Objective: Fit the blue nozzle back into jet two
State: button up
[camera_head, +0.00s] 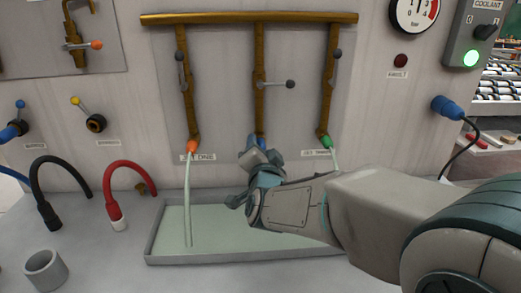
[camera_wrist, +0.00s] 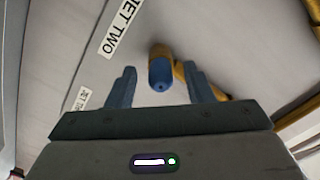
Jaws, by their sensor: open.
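The blue nozzle (camera_wrist: 161,72) is at the end of a brass pipe (camera_wrist: 182,72) beside the JET TWO label (camera_wrist: 121,27) in the wrist view. My gripper (camera_wrist: 159,68) is open, with one finger on either side of the nozzle and a gap showing on both sides. In the head view the nozzle (camera_head: 262,143) shows only in part at the foot of the middle pipe (camera_head: 259,110), behind my gripper (camera_head: 255,152). How deep the nozzle sits in the jet cannot be told.
Pale liquid runs from the orange nozzle (camera_head: 193,146) and the green nozzle (camera_head: 325,140) into the shallow tray (camera_head: 153,247). The middle valve lever (camera_head: 277,84) lies crosswise. Black (camera_head: 46,205) and red (camera_head: 118,195) hoses and a grey cup (camera_head: 45,270) stand left.

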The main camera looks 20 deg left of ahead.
jog(key=v, duration=1.3)
jog(key=shift+s+d+b, duration=0.2)
jog(key=shift+s+b, duration=0.1)
jog(key=shift+s, duration=0.05)
jog(key=shift+r, duration=0.1)
jog(key=w+d+f+n+g+h+p, duration=0.1)
jog(key=w+d+n+g+h+p, duration=0.15)
jog(key=d, duration=0.45)
jog(key=w+d+n+g+h+p, duration=0.1)
jog(key=d+g+p, duration=0.3)
jog(key=d, duration=0.3)
jog(key=s+d+g+h+p, duration=0.2)
jog(key=s+d, duration=0.3)
jog(key=d, duration=0.5)
jog(key=s+d+g+h+p, duration=0.2)
jog(key=s+d, duration=0.4)
jog(key=d, duration=0.4)
jog(key=shift+f+g+h+p, duration=0.45)
jog(key=shift+g+h, duration=0.2)
jog(key=shift+g, duration=0.6)
